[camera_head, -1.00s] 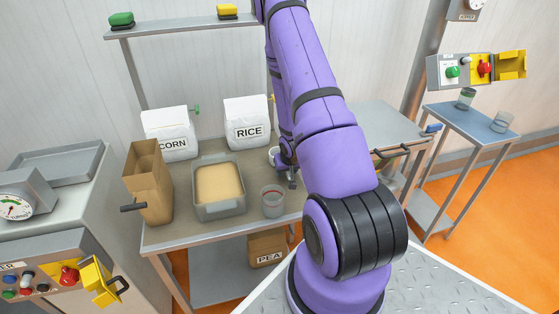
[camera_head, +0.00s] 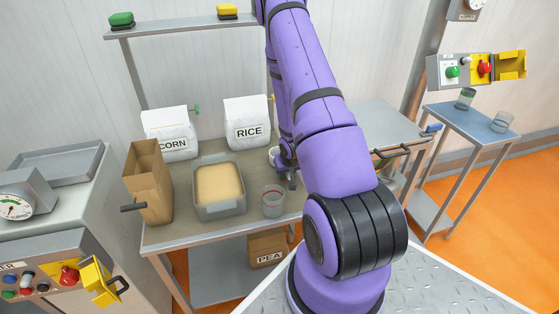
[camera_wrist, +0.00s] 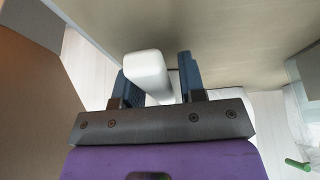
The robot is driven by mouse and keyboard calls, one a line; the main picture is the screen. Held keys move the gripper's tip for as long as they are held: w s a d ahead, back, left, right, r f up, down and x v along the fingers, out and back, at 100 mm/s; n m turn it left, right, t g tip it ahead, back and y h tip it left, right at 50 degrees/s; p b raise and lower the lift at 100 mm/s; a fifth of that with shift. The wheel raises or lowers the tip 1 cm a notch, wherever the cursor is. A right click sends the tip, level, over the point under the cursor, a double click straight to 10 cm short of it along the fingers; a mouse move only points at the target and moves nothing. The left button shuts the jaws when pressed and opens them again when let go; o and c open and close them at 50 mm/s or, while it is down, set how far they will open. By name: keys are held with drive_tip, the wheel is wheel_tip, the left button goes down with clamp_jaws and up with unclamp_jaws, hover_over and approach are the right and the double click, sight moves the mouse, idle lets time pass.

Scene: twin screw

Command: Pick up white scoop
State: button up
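The white scoop (camera_wrist: 147,72) shows in the wrist view as a rounded white handle end between the two dark blue fingers of my gripper (camera_wrist: 157,80). The fingers stand apart. The handle overlaps the left finger in the picture, and a narrow gap shows towards the right finger. More white surface lies behind the handle, partly hidden by the finger mount. In the head view, a small white part of the scoop (camera_head: 273,154) shows at the left edge of my arm, by my gripper (camera_head: 291,181); the rest is hidden behind the arm.
On the table (camera_head: 180,236) stand a brown paper bag (camera_head: 149,185), a grey tub of tan grain (camera_head: 219,205), a clear cup (camera_head: 272,203), and white CORN (camera_head: 170,132) and RICE (camera_head: 247,120) bags. A PEA bag (camera_head: 266,250) sits on the shelf below.

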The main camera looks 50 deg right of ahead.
clamp_jaws()
drive_tip(key=shift+r, duration=0.1)
drive_tip(key=shift+r, duration=5.15)
